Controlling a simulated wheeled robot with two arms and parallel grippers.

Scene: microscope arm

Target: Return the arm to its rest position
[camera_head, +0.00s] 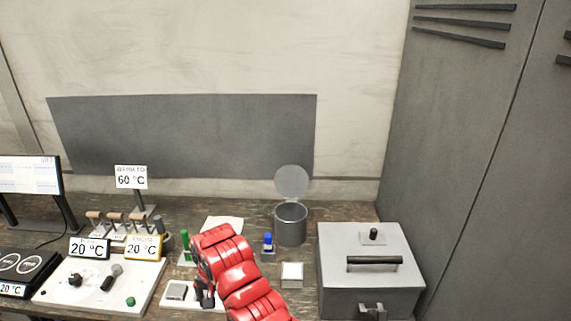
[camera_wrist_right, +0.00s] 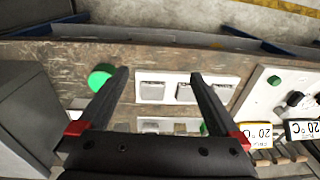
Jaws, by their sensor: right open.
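My right arm (camera_head: 236,270), red and segmented, reaches in from the bottom middle of the head view over the bench. My right gripper (camera_head: 204,292) is small and dark there, above a white plate (camera_head: 188,307) with a grey square block (camera_head: 176,291). In the right wrist view the two black fingers of my right gripper (camera_wrist_right: 161,76) are spread wide, with nothing held between them. Grey square pieces (camera_wrist_right: 188,92) in a white holder show beyond and between the fingers. My left gripper is not in view.
A grey lidded box (camera_head: 345,285) stands on the right, beside an open metal pot (camera_head: 290,224). A blue-capped vial (camera_head: 268,243) and a white block (camera_head: 291,275) stand near my arm. A white panel (camera_head: 60,290) with knobs lies left. A green round piece (camera_wrist_right: 101,77) is by one finger.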

